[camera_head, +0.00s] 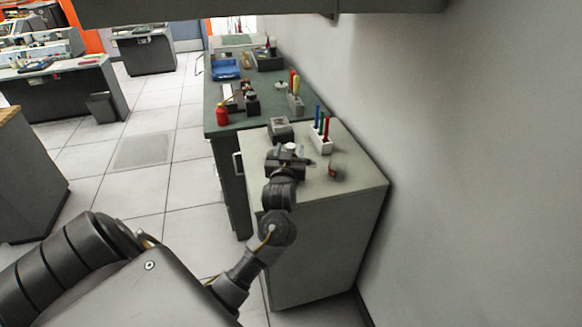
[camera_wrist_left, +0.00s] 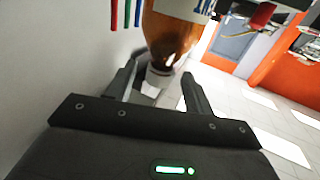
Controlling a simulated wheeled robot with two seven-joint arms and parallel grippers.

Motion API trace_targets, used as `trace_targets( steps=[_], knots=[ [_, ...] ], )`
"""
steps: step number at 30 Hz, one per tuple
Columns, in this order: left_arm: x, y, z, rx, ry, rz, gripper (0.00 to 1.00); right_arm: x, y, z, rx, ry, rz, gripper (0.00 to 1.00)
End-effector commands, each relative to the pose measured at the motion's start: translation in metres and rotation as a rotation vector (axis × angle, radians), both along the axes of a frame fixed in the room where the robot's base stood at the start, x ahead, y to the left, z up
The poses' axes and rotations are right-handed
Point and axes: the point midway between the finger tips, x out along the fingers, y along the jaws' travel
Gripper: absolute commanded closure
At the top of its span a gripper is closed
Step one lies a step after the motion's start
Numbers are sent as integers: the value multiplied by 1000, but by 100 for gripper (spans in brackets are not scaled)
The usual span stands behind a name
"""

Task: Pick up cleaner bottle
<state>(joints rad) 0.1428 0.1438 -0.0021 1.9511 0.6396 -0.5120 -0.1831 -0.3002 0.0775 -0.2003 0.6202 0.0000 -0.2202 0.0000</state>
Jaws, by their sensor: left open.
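The cleaner bottle (camera_wrist_left: 168,38) is amber with a label, and the wrist view shows it upside down at the top. Its pale neck and cap end lies between the fingers of my left gripper (camera_wrist_left: 160,80), with visible gaps beside it. In the head view my left gripper (camera_head: 288,158) is over the near grey cabinet top. A small white round top (camera_head: 291,147) there looks like the bottle's cap; the arm and gripper hide most of the bottle. The left gripper is open. My right gripper is in neither view.
A white holder (camera_head: 321,143) with blue, green and red sticks stands behind the gripper, near the wall. A grey box (camera_head: 281,129) and a small red item (camera_head: 333,171) are close by. A red bottle (camera_head: 222,115) and blue tray (camera_head: 226,69) sit on the farther bench.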

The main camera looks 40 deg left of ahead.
Motion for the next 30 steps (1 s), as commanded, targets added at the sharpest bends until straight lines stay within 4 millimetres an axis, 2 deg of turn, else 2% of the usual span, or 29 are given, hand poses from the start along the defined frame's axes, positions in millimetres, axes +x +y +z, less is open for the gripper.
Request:
trace_targets(
  steps=[4,12,24,30],
  knots=[
    [13,8,1,0,0,0,48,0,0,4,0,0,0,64],
    [15,10,-1,-1,0,0,48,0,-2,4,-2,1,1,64],
    [14,9,-1,-1,0,-1,100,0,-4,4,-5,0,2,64],
    [14,9,0,0,-1,-1,100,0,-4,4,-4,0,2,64]
  ],
)
